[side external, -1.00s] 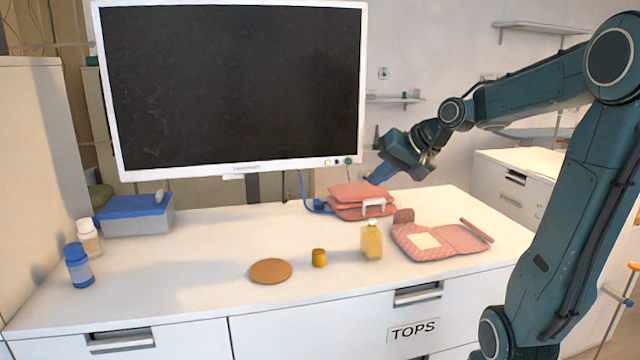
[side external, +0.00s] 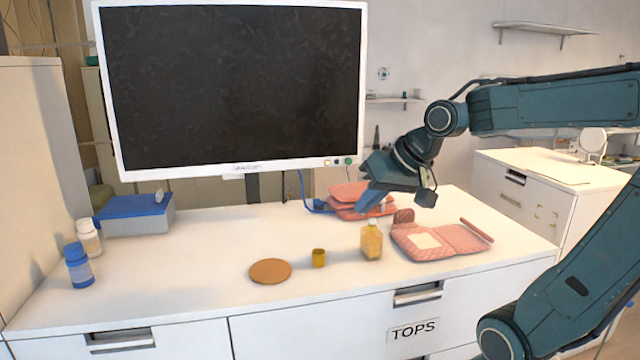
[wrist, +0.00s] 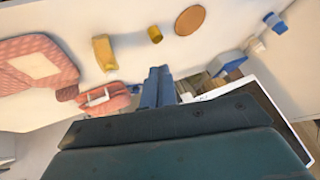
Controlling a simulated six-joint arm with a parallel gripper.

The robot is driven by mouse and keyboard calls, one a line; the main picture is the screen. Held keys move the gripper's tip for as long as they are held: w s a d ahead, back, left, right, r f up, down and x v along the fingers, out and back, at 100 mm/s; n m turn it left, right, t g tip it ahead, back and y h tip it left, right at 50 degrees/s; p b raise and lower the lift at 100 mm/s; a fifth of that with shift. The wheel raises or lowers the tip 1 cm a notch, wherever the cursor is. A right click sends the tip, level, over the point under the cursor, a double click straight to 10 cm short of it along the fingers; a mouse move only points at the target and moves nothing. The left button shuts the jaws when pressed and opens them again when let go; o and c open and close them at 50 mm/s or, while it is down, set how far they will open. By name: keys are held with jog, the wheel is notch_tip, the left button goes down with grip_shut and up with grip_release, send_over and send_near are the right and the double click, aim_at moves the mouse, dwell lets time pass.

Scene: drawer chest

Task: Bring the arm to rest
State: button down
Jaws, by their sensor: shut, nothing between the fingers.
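My gripper (side external: 370,199) is above the back right part of the white chest top, in front of the folded pink cloths (side external: 345,192) in the side view. Its blue fingers point down and to the left. In the wrist view the fingers (wrist: 158,75) are together with nothing between them. The drawers of the chest (side external: 330,325), one labelled TOPS, look shut.
A yellow bottle (side external: 371,241), a small yellow jar (side external: 318,258), a brown disc (side external: 270,271) and an open pink quilted case (side external: 440,241) stand near the front. A monitor (side external: 235,90) rises behind. Blue box (side external: 135,214) and two bottles (side external: 79,265) are at left.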

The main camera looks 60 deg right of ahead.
jog(key=s+a+f+n+g, duration=0.1)
jog(key=s+a+f+n, duration=0.2)
jog(key=s+a+n, duration=0.3)
jog(key=s+a, duration=0.3)
jog(key=shift+s+g+y, duration=0.3)
jog(key=shift+g, duration=0.1)
